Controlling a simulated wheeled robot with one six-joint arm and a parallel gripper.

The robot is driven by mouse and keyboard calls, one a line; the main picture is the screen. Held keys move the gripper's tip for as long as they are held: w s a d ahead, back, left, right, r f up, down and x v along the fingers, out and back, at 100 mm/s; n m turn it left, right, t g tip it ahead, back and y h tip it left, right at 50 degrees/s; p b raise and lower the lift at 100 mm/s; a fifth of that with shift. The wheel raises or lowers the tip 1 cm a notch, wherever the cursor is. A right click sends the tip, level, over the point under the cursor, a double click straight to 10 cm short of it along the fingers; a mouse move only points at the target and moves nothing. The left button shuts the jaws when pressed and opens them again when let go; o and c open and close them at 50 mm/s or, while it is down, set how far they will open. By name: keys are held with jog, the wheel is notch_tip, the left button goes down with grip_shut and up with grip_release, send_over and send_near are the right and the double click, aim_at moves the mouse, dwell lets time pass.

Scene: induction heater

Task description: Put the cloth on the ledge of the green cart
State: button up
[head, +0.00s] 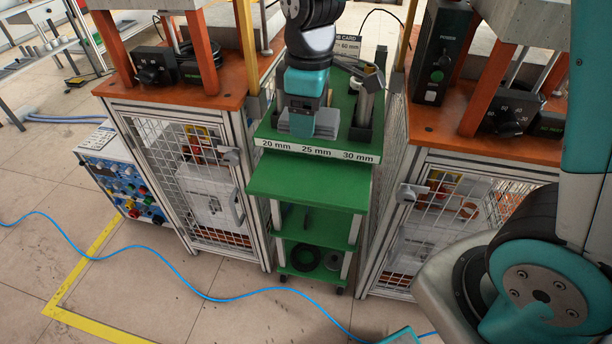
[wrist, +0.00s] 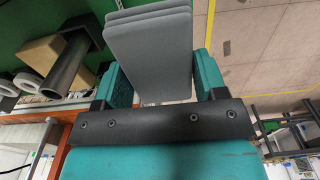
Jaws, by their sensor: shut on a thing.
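The green cart stands between two orange-topped benches, and its bare green front ledge (head: 310,181) sits below the label strip. My gripper (head: 306,124) is over the front of the cart's top, just behind that strip. It is shut on the grey folded cloth (head: 294,123). The wrist view shows the cloth (wrist: 150,50) in several flat layers between the teal fingers of my gripper (wrist: 163,78). I cannot tell whether the cloth touches the cart's top. My arm hides part of the cart's top.
Dark metal cylinders (head: 363,108) stand on the cart's top at the right. Black rings (head: 304,257) lie on the lower shelf. The orange benches (head: 205,90) hem the cart in on both sides. A blue cable (head: 235,298) crosses the floor in front.

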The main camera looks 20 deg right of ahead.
aim_at(306, 181)
notch_tip(306, 181, down, 14)
jog(key=shift+b, duration=1.05)
jog(key=shift+f, duration=0.15)
jog(key=o, duration=0.7)
notch_tip(306, 181, up, 12)
jog(key=shift+s+d+r+p, duration=0.1)
jog(key=shift+s+d+p, duration=0.05)
jog(key=shift+p, duration=0.9)
jog(key=shift+m+y, duration=0.7)
jog(key=shift+y, duration=0.1)
jog(key=s+r, duration=0.1)
jog(key=s, duration=0.1)
jog(key=s+a+r, duration=0.1)
jog(key=s+r, duration=0.1)
jog(key=s+a+r, duration=0.1)
jog(key=s, duration=0.1)
jog(key=shift+s+r, duration=0.3)
jog(key=shift+s, duration=0.05)
jog(key=s+r, duration=0.1)
jog(key=s, duration=0.3)
jog(key=s+a+r+m+y, duration=0.1)
jog(key=s, duration=0.3)
jog(key=s+a+r+m+y, duration=0.1)
jog(key=s, duration=0.3)
jog(key=shift+a+r, duration=0.2)
jog(key=shift+r, duration=0.05)
